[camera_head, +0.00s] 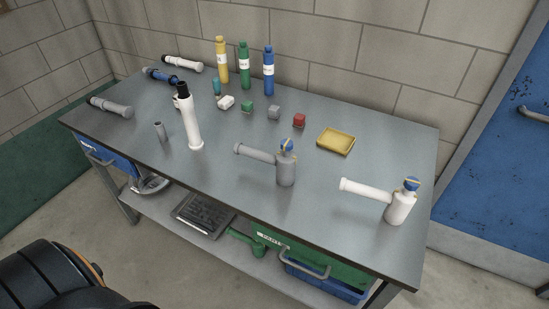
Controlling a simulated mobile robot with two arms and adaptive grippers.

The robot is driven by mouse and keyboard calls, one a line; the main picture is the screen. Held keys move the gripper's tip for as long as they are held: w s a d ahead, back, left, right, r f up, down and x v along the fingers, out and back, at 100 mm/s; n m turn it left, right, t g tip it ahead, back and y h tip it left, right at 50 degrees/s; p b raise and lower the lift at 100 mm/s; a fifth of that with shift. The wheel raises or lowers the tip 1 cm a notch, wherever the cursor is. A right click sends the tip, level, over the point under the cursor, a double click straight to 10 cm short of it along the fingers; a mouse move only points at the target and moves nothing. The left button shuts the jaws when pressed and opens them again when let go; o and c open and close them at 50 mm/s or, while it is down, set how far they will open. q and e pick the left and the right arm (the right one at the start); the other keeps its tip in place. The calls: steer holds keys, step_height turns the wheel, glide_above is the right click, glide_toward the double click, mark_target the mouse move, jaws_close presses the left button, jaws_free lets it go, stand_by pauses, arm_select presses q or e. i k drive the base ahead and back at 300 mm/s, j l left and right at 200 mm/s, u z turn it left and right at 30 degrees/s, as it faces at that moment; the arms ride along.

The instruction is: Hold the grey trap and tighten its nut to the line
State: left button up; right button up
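The grey trap (286,172) stands upright on the metal bench near its front edge, at the middle of the view. Its grey side pipe (256,153) points left. A blue nut with yellow marks (287,147) sits on top of the trap. The nut is too small to tell how it stands against any line. Neither of my grippers is in view, and nothing is touching the trap.
A white trap (398,210) with a blue-and-yellow top stands to the right. A yellow tray (336,141), a red block (299,120) and coloured bottles (244,67) stand behind. A tall white pipe (193,124) stands left.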

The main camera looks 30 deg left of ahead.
mark_target(287, 144)
steer(key=i+j, duration=0.1)
steer(key=j, duration=0.35)
steer(key=i+j, duration=0.15)
steer(key=j, duration=0.25)
steer(key=i+j, duration=0.1)
steer(key=j, duration=0.35)
steer(key=i+j, duration=0.1)
steer(key=j, duration=0.3)
